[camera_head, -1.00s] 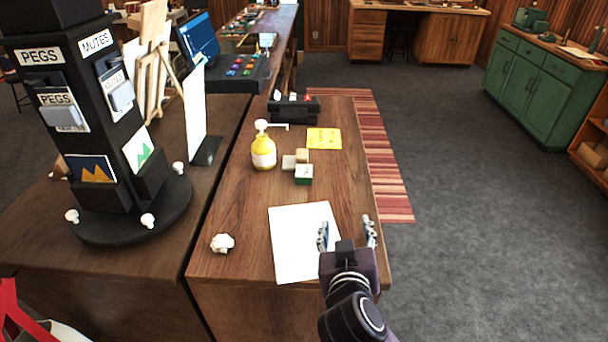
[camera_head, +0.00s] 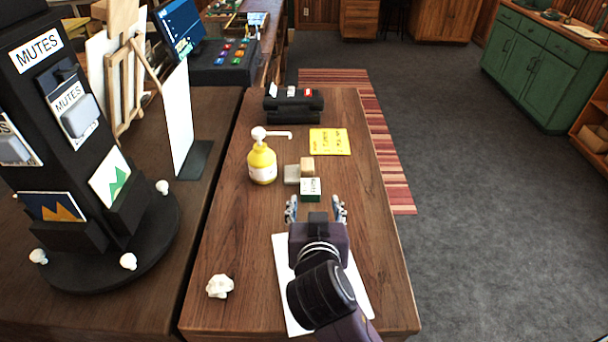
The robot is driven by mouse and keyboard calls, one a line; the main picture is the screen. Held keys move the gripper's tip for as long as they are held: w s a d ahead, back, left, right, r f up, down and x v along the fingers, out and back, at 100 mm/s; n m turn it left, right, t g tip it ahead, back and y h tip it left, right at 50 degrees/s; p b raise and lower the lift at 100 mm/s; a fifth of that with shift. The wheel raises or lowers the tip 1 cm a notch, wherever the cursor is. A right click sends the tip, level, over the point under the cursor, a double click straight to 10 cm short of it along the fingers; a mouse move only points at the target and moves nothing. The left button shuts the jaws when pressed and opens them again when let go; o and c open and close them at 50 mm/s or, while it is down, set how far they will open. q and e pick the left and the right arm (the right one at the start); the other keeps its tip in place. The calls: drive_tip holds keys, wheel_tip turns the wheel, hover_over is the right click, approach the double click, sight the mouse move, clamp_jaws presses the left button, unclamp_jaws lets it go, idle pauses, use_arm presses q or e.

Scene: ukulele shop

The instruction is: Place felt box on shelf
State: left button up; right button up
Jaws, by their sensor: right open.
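A small group of boxes stands on the wooden table: a green box with a white, printed top (camera_head: 311,190), a grey box (camera_head: 291,174) and a tan box (camera_head: 307,165). The print is too small to read, so I cannot tell which is the felt box. My right gripper (camera_head: 315,209) is open and empty, its fingertips just in front of the green box and on either side of its line. My left gripper is not in view. A wooden shelf unit (camera_head: 593,143) shows partly at the right edge; I cannot tell whether it is the task's shelf.
A yellow pump bottle (camera_head: 262,165) stands left of the boxes. A yellow note (camera_head: 330,142) and a black tiered holder (camera_head: 293,105) lie beyond. White paper (camera_head: 285,275) is under my right arm, crumpled paper (camera_head: 220,286) at front left. A black display tower (camera_head: 70,130) stands left.

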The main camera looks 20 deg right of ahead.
sight(311, 189)
drive_tip(key=shift+w+f, duration=0.1)
drive_tip(key=shift+w, duration=0.5)
drive_tip(key=shift+w+d+f, duration=0.15)
drive_tip(key=shift+w, duration=0.2)
drive_tip(key=p+x, duration=0.2)
drive_tip(key=shift+w+p, duration=0.3)
drive_tip(key=shift+w, duration=0.05)
drive_tip(key=shift+a+p+x, duration=0.2)
drive_tip(key=shift+p+x, duration=0.1)
drive_tip(key=shift+x, duration=0.95)
drive_tip(key=shift+w+d+f, duration=0.1)
drive_tip(key=shift+w+f, duration=0.15)
drive_tip(key=shift+w, duration=0.05)
drive_tip(key=shift+s, duration=0.1)
drive_tip(key=c, duration=0.9)
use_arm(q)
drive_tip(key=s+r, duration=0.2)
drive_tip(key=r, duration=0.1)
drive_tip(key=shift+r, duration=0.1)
use_arm(e)
drive_tip(key=shift+c, duration=0.5)
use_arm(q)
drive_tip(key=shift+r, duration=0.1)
use_arm(e)
drive_tip(key=shift+r, duration=0.2)
